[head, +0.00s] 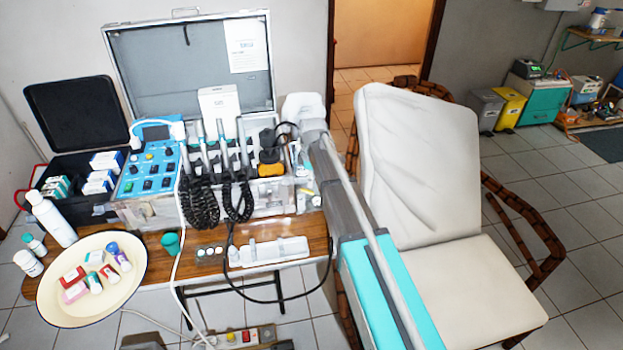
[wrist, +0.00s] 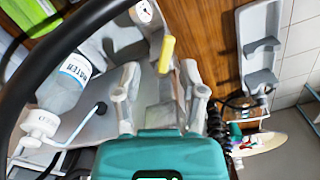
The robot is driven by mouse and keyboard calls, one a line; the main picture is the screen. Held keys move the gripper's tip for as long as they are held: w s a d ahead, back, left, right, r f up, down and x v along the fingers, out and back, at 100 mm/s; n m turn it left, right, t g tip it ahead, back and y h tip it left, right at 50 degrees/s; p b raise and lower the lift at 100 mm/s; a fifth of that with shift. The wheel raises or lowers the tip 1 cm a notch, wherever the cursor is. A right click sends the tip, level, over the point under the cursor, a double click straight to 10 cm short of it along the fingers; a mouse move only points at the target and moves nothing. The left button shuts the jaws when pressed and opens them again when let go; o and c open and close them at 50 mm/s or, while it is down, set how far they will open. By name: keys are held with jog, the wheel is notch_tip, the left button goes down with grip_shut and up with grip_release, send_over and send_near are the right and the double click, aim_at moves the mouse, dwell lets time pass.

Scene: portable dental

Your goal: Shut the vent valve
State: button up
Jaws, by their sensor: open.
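A yellow lever (wrist: 166,55), which looks like the vent valve's handle, shows in the wrist view just ahead of my gripper. It stands out from a pale grey panel beside a small round gauge (wrist: 144,12). My gripper (wrist: 161,80) is open and empty. Its two grey fingers are spread to either side below the lever, apart from it as far as I can tell. In the head view my arm reaches over the right end of the open metal case (head: 130,212). The gripper's tips and the lever cannot be made out clearly there.
A bottle labelled water (wrist: 65,85) and a thick black hose (wrist: 50,65) lie close on the left in the wrist view. Handpieces with coiled cords (head: 203,200) stand in the case. A cream dish (head: 50,305) sits on the wooden table. A white reclining chair (head: 415,160) stands right of my arm.

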jog(key=shift+r+p, duration=4.6)
jog(key=shift+r, duration=0.3)
jog(key=s+d+f+m+b, duration=0.7)
jog(key=s+d+f+b, duration=0.1)
jog(key=s+f+b, duration=0.3)
jog(key=s+d+f+m+b, duration=0.7)
jog(key=s+f+m+b, duration=0.1)
jog(key=s+f+b, duration=0.4)
jog(key=shift+s+d, duration=0.35)
jog(key=shift+s, duration=0.45)
jog(key=shift+s+m, duration=0.15)
jog(key=shift+m, duration=0.15)
jog(key=shift+d, duration=0.15)
